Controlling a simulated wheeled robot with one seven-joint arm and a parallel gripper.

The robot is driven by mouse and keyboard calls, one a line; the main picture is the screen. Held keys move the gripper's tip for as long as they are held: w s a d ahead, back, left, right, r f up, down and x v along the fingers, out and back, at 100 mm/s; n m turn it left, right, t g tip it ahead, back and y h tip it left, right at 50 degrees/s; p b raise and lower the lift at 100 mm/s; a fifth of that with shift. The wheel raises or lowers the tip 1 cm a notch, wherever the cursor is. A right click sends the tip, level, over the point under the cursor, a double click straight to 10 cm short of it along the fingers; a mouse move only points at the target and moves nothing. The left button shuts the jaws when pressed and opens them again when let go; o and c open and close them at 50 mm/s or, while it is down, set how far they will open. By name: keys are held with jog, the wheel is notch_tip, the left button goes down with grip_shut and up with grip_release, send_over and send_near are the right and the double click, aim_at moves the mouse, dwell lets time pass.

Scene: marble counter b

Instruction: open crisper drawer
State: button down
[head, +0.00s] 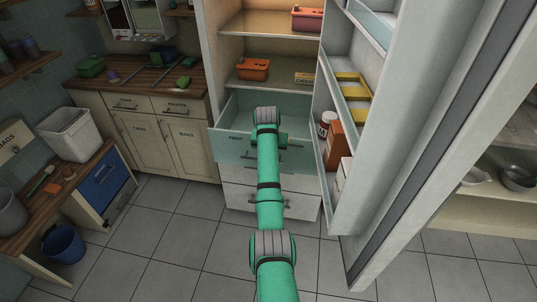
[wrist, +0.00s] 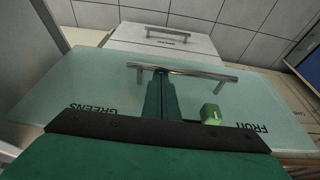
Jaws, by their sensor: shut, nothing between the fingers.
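The crisper drawer (head: 226,146) is the pale see-through drawer in the lower part of the open fridge. Its front stands out from the fridge, and part of its inside shows from above. In the wrist view the drawer front (wrist: 90,88) carries the words GREENS and FRUIT upside down, with a metal bar handle (wrist: 205,75) across it. My gripper (wrist: 160,80) is shut and empty, its fingertips at the handle bar; I cannot tell whether they touch or hook it. My arm hides the middle of the drawer in the head view.
White drawers (head: 238,196) lie below the crisper. The open fridge door (head: 415,130) stands at the right, its shelves holding a bottle (head: 326,122) and an orange carton (head: 336,146). A small green block (wrist: 211,113) shows near the fingers. Tiled floor (head: 180,240) at the left is clear.

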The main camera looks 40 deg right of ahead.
jog(key=shift+s+d, duration=0.1)
jog(key=shift+s, duration=0.05)
jog(key=v, duration=1)
